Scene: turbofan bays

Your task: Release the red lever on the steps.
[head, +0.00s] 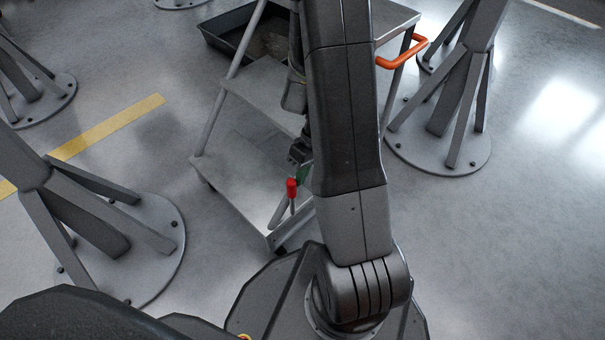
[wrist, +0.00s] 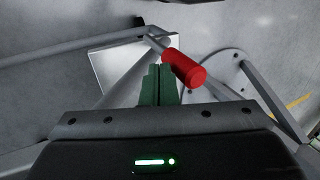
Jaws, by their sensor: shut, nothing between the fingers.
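The red lever (head: 291,187) stands upright on a thin rod at the lower front corner of the grey metal steps (head: 245,180). In the wrist view its red knob (wrist: 185,68) is just right of my fingertips and points toward the camera. My gripper (wrist: 158,72) has green fingers, closed together with nothing between them. In the head view my gripper (head: 304,173) is close beside the knob, on its right, partly hidden by my arm. I cannot tell if the fingers touch the lever.
Grey stand feet with round base plates surround the steps, at left (head: 130,250) and right (head: 440,150). An orange handle (head: 403,53) juts from the top of the steps. A dark tray (head: 262,38) lies behind. The floor at far right is clear.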

